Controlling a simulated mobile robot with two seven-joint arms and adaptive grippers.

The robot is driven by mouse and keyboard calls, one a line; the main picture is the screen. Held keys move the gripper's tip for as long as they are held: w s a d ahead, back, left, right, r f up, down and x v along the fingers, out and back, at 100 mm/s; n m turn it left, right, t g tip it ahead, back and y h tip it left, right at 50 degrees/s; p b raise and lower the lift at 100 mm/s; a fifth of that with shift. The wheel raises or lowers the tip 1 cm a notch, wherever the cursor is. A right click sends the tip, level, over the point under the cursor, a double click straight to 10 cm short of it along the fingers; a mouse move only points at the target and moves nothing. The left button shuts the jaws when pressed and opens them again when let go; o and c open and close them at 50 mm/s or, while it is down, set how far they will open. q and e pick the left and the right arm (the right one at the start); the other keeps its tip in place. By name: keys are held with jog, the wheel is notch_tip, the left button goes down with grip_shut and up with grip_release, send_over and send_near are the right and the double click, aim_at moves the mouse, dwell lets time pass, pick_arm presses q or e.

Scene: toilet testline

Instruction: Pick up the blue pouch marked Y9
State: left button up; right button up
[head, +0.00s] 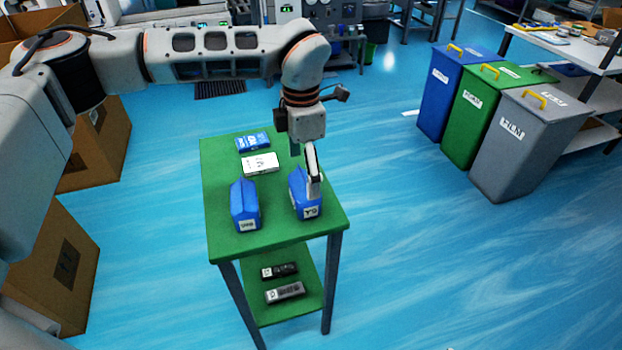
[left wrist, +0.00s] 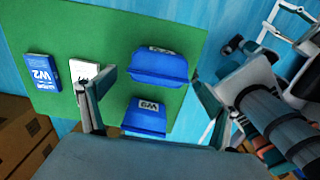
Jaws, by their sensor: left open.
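The blue pouch with a label that looks like an upside-down Y9 (head: 299,203) stands at the front right of the green table. It is the upper pouch (left wrist: 158,68) in the left wrist view, where its label is hard to read. My left gripper (head: 306,176) is right over this pouch, pointing down. In the left wrist view its open fingers (left wrist: 151,78) appear to either side of the pouch, with nothing held. I cannot tell whether they touch it. A second blue pouch (head: 244,202), marked W9 in the left wrist view (left wrist: 144,118), stands to its left.
The green table (head: 282,232) also bears a white box (head: 260,163) and a blue W2 box (head: 253,142) behind the pouches. Two dark items (head: 284,291) lie on the lower shelf. Blue, green and grey bins (head: 515,145) stand right. Cardboard boxes (head: 55,275) stand left.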

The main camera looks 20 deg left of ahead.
aim_at(304, 186)
pick_arm(q)
jog(key=shift+w+a+f, duration=0.1)
jog(key=shift+w+f, duration=0.15)
jog(key=shift+w, duration=0.25)
jog(key=shift+f, duration=0.35)
jog(key=shift+s+f, duration=0.3)
jog(key=shift+f, duration=0.6)
notch_tip(304, 186, down, 4)
jog(key=shift+s+f+b, duration=0.1)
jog(key=shift+f+b, duration=0.1)
jog(key=shift+b, duration=0.15)
jog(key=shift+f, duration=0.2)
jog(key=c, duration=1.1)
jog(key=shift+c, duration=0.5)
pick_arm(e)
jog(key=shift+s+f, duration=0.2)
jog(key=shift+f, duration=0.35)
